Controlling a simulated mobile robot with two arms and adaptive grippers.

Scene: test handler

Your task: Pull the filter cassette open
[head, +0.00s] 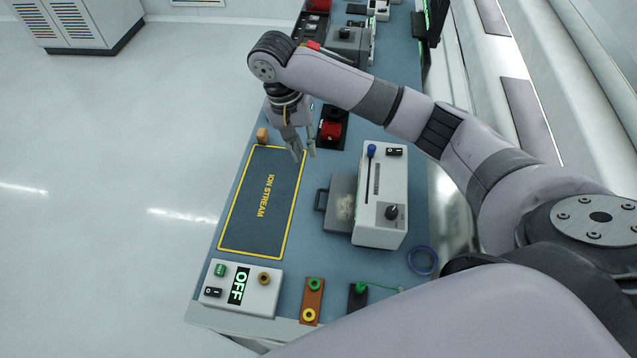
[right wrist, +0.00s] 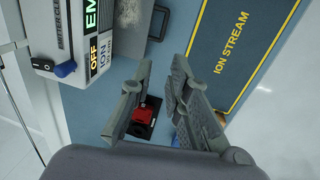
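A grey slab (head: 341,208), which looks like the filter cassette, sticks out of the left side of a white unit (head: 393,185). It has a pale patch on top and a dark loop handle (head: 320,199) at its left end. In the right wrist view the handle (right wrist: 164,21) shows at the top, beyond the fingertips. My right gripper (head: 305,153) is open and empty, pointing down behind the cassette and apart from it. Its two spread fingers also show in the right wrist view (right wrist: 163,64). My left gripper is not in view.
A dark mat (head: 238,225) marked ION STREAM lies left of the cassette. A red-topped switch (head: 331,130) and a small tan block (head: 262,135) are near my right gripper. An OFF panel (head: 262,292) and a blue ring (head: 422,260) lie at the near end.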

